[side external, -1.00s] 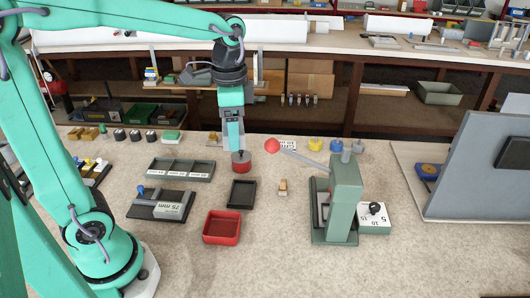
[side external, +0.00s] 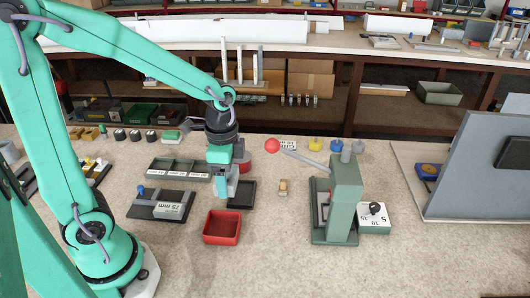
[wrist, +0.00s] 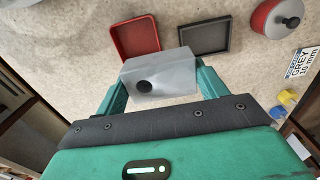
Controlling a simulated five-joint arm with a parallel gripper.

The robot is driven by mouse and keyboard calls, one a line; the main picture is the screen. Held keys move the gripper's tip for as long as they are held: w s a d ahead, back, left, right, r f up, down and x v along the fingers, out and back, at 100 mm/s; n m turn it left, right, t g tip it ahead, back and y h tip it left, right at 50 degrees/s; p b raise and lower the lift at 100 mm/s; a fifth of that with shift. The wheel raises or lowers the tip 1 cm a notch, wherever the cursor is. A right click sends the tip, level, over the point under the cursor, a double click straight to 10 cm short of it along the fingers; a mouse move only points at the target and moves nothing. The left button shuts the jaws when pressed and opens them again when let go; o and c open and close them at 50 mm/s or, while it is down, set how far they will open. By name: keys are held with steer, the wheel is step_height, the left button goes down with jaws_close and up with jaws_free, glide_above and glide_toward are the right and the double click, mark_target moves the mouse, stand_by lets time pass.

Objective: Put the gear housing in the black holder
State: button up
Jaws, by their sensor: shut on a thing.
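My gripper (wrist: 160,85) is shut on a grey block with a dark round hole, which I take to be the gear housing (wrist: 172,72). One finger is on each side of it in the wrist view. In the side external view my gripper (side external: 219,188) is low, just left of the black holder (side external: 245,205), a shallow rectangular tray. The holder looks empty in the wrist view (wrist: 205,50), beyond the housing and a little right. The housing looks apart from the table, but its height is hard to tell.
A red tray (side external: 222,239) stands in front of the black holder, close to it. A red round pot with a dark knob (wrist: 277,17) stands behind the holder. A green lever press (side external: 345,200) is on the right, with a small tan piece (side external: 283,187) between.

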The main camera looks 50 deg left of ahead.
steer(key=shift+f, duration=0.55)
steer(key=a+f, duration=0.2)
steer(key=a, duration=0.1)
steer(key=w+a+f, duration=0.1)
steer(key=a+f, duration=0.1)
steer(key=a, duration=0.2)
steer(key=w+a+f, duration=0.1)
steer(key=a+f, duration=0.2)
steer(key=a, duration=0.1)
steer(key=shift+w+a, duration=0.2)
steer(key=shift+w, duration=0.05)
steer(key=shift+f, duration=2)
steer(key=shift+f, duration=0.15)
steer(key=o, duration=1.2)
steer(key=shift+o, duration=0.2)
step_height(320, 180, up, 12)
steer(key=shift+r, duration=0.2)
